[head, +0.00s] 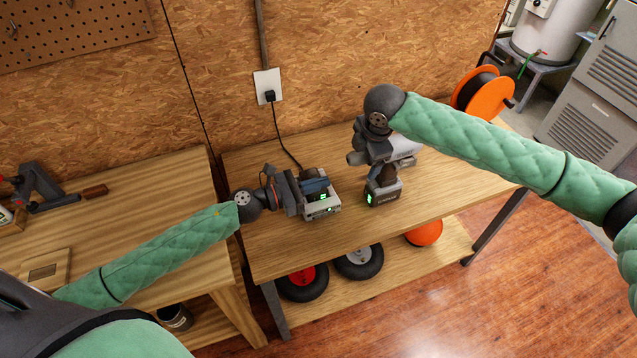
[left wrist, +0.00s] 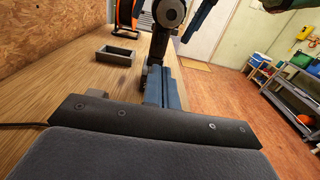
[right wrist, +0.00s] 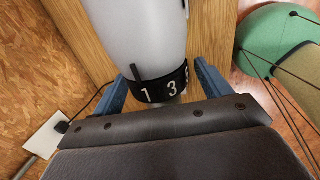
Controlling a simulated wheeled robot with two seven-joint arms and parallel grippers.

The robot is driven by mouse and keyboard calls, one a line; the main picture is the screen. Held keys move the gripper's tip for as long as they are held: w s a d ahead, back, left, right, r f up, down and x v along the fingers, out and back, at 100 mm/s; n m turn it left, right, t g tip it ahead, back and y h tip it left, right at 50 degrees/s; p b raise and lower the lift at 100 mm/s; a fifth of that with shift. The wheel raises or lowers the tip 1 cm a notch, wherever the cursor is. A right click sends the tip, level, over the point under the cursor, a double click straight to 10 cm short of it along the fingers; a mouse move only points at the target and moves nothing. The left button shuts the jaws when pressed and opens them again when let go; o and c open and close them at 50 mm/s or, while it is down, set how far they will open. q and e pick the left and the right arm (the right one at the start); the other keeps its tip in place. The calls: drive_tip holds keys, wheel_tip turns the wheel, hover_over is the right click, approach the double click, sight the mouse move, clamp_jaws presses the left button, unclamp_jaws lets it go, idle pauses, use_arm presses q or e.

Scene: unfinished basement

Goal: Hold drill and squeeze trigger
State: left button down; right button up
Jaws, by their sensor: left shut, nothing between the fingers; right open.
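The drill (head: 403,147) stands upright on its battery base (head: 384,193), which shows a green light, on the wooden workbench. Its pale body and black numbered collar (right wrist: 165,86) fill the middle of the right wrist view. My right gripper (right wrist: 166,90) is open above the drill, with one blue finger on each side of the body; contact cannot be told. Its round chuck (left wrist: 168,12) faces the left wrist camera. My left gripper (head: 322,185) is shut and empty, left of the drill and over a charger. The trigger is hidden in the head view.
The charger (head: 322,207) with green lights sits near the bench front, its cord running to a wall outlet (head: 268,86). An orange spool (head: 484,95) stands at the far right end. Wheels (head: 358,262) lie on the lower shelf (head: 390,275). The front right bench top is clear.

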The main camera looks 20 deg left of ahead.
drive_tip(key=v, duration=1)
drive_tip(key=shift+r, duration=0.3)
